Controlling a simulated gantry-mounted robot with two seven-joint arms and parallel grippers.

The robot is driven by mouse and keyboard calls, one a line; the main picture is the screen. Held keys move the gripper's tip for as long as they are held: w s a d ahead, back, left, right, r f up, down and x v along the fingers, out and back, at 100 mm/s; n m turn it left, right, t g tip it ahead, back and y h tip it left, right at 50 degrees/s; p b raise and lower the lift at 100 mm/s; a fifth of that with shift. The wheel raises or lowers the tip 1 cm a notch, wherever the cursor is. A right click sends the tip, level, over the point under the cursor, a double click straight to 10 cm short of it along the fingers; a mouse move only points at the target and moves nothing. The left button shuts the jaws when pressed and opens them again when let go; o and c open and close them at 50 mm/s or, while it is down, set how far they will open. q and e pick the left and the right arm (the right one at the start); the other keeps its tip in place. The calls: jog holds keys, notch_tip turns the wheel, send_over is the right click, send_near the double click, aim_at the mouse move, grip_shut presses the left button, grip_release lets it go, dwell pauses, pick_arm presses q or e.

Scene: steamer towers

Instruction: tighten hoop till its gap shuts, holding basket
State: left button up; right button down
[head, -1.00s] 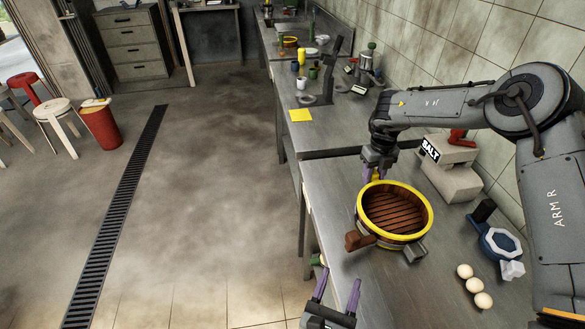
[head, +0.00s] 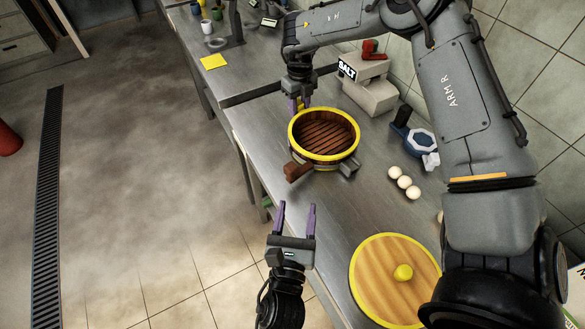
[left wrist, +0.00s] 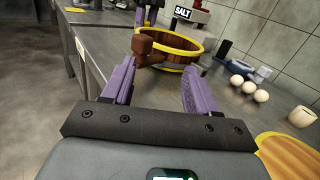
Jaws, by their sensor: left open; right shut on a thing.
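The round wooden basket (head: 324,139) has a yellow rim and a slatted floor, and stands on the steel counter. A hoop runs round its lower side, with a brown block (head: 298,171) and a grey block (head: 349,167) at the front. The gap between them is too small to judge. My right gripper (head: 299,103) is shut on the basket's far left rim. My left gripper (head: 297,206) is open and empty, in front of the counter edge and short of the basket. In the left wrist view the brown block (left wrist: 143,43) shows beyond its open purple fingers.
A round wooden lid (head: 390,285) with a yellow rim and knob lies at the counter's front right. Several white balls (head: 404,182), a blue-and-grey item (head: 421,141) and a salt box (head: 347,68) stand right of the basket. A yellow note (head: 214,62) lies further back.

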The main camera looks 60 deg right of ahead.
aim_at(287, 174)
pick_arm(q)
jog(key=shift+s+d+f+m+g+h, duration=0.2)
jog(key=shift+s+d+m+g+h, duration=0.25)
jog(key=shift+g, duration=0.45)
jog(key=shift+s+d+f+m+g+h, duration=0.1)
jog(key=shift+s+d+m+g+h, duration=0.1)
jog(key=shift+m+g, duration=0.15)
jog(key=shift+s+d+f+m+g+h, duration=0.1)
jog(key=shift+m+g+h, duration=0.1)
jog(key=shift+g, duration=0.25)
jog(key=shift+w+a+f+m+g, duration=0.1)
jog(key=shift+w+f+m+g, duration=0.15)
jog(key=shift+g, duration=0.3)
jog(key=shift+w+f+m+g, duration=0.1)
jog(key=shift+m+g, duration=0.25)
jog(key=shift+g, duration=0.2)
jog(key=w+a+r+m+g, duration=0.1)
jog(key=w+a+m+g, duration=0.15)
jog(key=w, duration=0.65)
jog(key=shift+y, duration=0.35)
jog(key=d, duration=1.1)
jog(key=shift+s+r, duration=0.2)
jog(key=shift+s, duration=0.1)
grip_shut()
